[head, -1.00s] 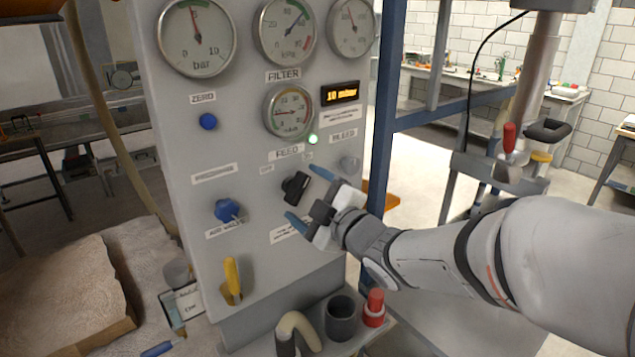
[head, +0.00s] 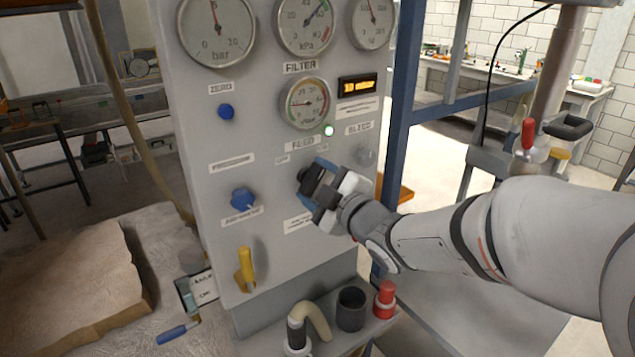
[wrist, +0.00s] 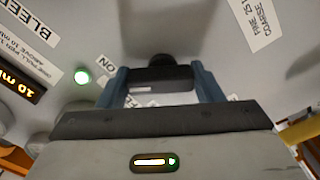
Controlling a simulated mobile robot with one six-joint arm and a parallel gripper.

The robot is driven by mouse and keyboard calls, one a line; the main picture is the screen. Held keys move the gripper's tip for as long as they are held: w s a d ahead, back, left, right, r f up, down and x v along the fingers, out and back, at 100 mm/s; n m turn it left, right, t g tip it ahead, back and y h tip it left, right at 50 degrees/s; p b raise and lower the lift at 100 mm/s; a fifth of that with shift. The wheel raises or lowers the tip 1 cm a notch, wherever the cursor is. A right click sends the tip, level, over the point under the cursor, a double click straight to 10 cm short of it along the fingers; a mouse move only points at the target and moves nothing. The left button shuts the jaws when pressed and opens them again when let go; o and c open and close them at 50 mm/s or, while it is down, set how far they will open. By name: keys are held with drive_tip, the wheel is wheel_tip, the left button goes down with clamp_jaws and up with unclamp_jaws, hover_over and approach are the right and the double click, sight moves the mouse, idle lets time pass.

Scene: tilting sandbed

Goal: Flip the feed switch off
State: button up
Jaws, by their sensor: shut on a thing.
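The feed switch (head: 308,178) is a black knob on the grey panel, below the FEED label (head: 305,142). In the wrist view the black switch (wrist: 160,78) lies between two blue fingers. My gripper (head: 320,178) is at the panel, its fingers shut on the switch from both sides. The gripper also shows in the wrist view (wrist: 160,85). A green lamp (head: 329,130) is lit above the switch. The switch's exact angle is hard to tell in the head view.
A blue knob (head: 243,198) and a yellow lever (head: 245,268) are on the panel to the left. A dark cup (head: 351,308) and a red-topped item (head: 385,298) stand on the ledge below.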

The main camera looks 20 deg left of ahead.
drive_tip(key=shift+c, duration=0.6)
drive_tip(key=shift+f+b, duration=0.15)
drive_tip(key=shift+b, duration=0.25)
drive_tip(key=n+b, duration=0.1)
drive_tip(key=b, duration=0.2)
drive_tip(key=shift+f+n, duration=0.2)
drive_tip(key=shift+n, duration=0.1)
drive_tip(key=n+b, duration=0.3)
drive_tip(key=b, duration=0.3)
drive_tip(key=n+b, duration=0.5)
drive_tip(key=b, duration=0.1)
drive_tip(key=shift+s+r, duration=0.1)
drive_tip(key=shift+r, duration=0.05)
drive_tip(key=n+b, duration=0.3)
drive_tip(key=n, duration=0.1)
drive_tip(key=shift+a+r, duration=0.1)
drive_tip(key=shift+r, duration=0.15)
drive_tip(key=shift+n, duration=0.3)
